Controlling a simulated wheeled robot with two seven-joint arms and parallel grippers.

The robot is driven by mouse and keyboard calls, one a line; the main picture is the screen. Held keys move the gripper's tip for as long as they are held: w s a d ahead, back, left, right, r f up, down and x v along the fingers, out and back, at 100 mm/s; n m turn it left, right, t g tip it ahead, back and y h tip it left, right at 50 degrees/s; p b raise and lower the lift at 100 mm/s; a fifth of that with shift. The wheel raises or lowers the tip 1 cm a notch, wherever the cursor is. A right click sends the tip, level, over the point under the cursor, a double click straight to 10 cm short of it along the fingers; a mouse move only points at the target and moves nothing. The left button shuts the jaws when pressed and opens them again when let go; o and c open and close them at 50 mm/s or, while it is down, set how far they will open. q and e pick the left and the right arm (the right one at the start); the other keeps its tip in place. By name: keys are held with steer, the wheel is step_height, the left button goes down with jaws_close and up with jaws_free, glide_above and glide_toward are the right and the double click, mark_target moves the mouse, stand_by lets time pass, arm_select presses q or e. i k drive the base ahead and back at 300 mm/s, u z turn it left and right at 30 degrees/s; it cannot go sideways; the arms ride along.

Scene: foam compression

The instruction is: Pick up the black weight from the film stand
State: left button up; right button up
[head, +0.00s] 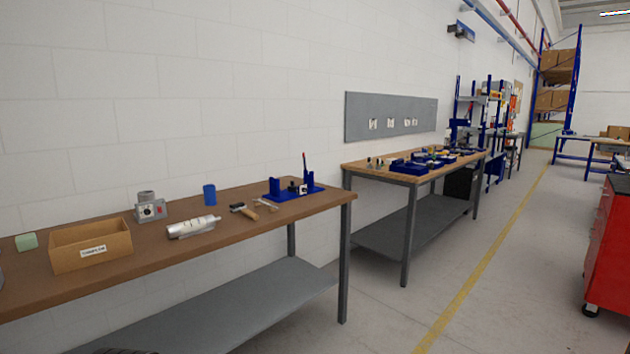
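A blue stand (275,187) with upright posts sits at the right end of the near brown-topped bench (240,208). A small black piece (292,187) shows on this stand, next to a small pale part. It may be the black weight, but it is too small to tell. I cannot tell for sure whether this blue stand is the film stand. Neither of my grippers is in view.
The near bench also holds an open cardboard box (92,247), a green block (26,242), a grey device (150,208), a silver cylinder (191,227), a blue cylinder (209,194) and a hammer (243,211). A second bench (372,171) stands beyond.

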mark_target(293, 188)
steer(key=z, duration=0.1)
steer(key=i, duration=2.3)
steer(key=u, duration=0.05)
